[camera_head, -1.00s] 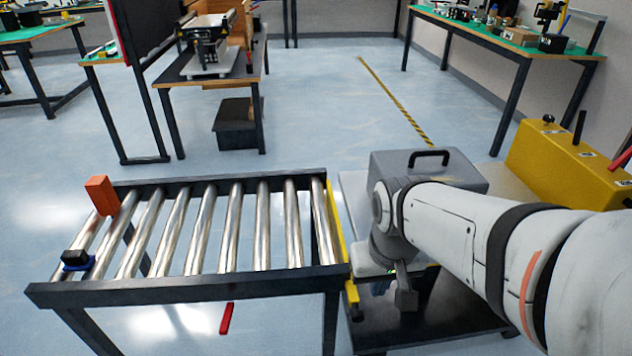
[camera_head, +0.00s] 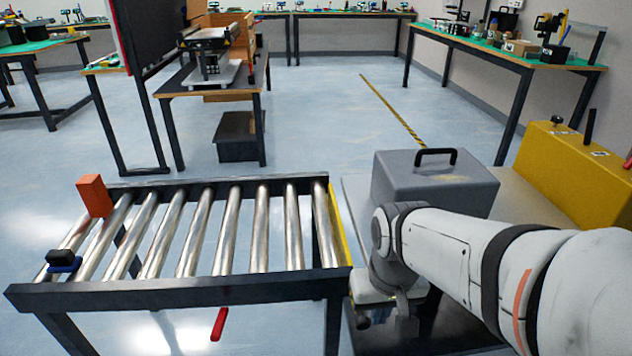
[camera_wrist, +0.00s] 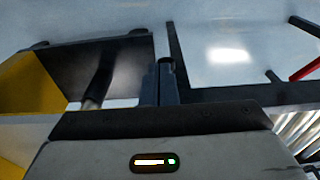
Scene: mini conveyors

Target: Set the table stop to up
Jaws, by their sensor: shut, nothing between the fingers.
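The roller table (camera_head: 180,290) stands at the left in the head view. A thin yellow bar (camera_head: 340,228), which looks like the table stop, runs along its right end at about roller height. I cannot tell whether it is up or down. A yellow piece (camera_wrist: 32,85) at the left of the wrist view looks like part of the same stop. My gripper (camera_wrist: 160,80) is shut and empty, close to the table's dark frame (camera_wrist: 250,95). In the head view the gripper is low beside the table's right end, mostly hidden by my wrist.
An orange block (camera_head: 95,196) and a black-and-blue piece (camera_head: 63,261) are at the table's left end. A red handle (camera_head: 218,324) hangs below the table's front rail. A grey case (camera_head: 435,182) and a yellow box (camera_head: 570,170) stand behind my arm.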

